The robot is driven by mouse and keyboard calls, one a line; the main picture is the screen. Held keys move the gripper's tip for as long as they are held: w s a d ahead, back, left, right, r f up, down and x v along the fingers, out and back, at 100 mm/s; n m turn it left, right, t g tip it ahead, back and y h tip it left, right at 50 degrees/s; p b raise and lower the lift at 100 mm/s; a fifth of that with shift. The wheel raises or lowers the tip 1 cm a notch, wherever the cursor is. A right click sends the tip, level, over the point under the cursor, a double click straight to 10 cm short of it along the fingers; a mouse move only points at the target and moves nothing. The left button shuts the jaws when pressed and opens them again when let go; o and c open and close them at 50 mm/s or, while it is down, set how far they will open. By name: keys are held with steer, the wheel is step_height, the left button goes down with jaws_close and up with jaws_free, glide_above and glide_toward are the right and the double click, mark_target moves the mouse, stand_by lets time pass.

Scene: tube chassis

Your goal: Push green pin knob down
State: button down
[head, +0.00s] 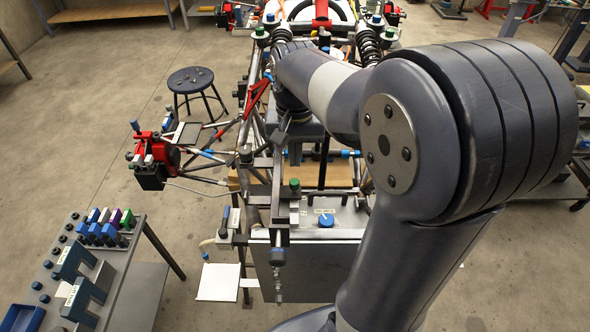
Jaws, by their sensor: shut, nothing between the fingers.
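A green pin knob (294,184) stands upright on the near end of the tube chassis, left of a blue dial. Other green-topped knobs show at the far end, one at the left (260,32) and one at the right (389,33). My arm reaches in from the right and bends down over the middle of the chassis. My gripper (281,137) is small and dark at the end of the wrist, above and farther back than the near green knob in the picture. It looks shut and empty, apart from that knob. Its fingertips are hard to make out against the dark tubes.
A grey box (305,270) with a blue dial (326,220) on top hangs at the chassis front. Red and black brake parts (155,155) stick out left. A tool cart (110,262) stands at lower left and a stool (191,80) behind. The floor between them is clear.

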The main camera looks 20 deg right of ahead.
mark_target(296, 182)
step_height(296, 182, down, 6)
steer(key=shift+r+p, duration=0.2)
steer(key=shift+p, duration=0.2)
steer(key=shift+f, duration=0.15)
step_height(296, 182, down, 2)
steer(key=shift+f+b, duration=0.1)
steer(key=shift+b, duration=0.8)
steer(key=shift+s, duration=0.1)
steer(key=shift+r+p, duration=0.5)
step_height(296, 182, up, 14)
steer(key=p, duration=0.1)
steer(key=shift+f, duration=0.2)
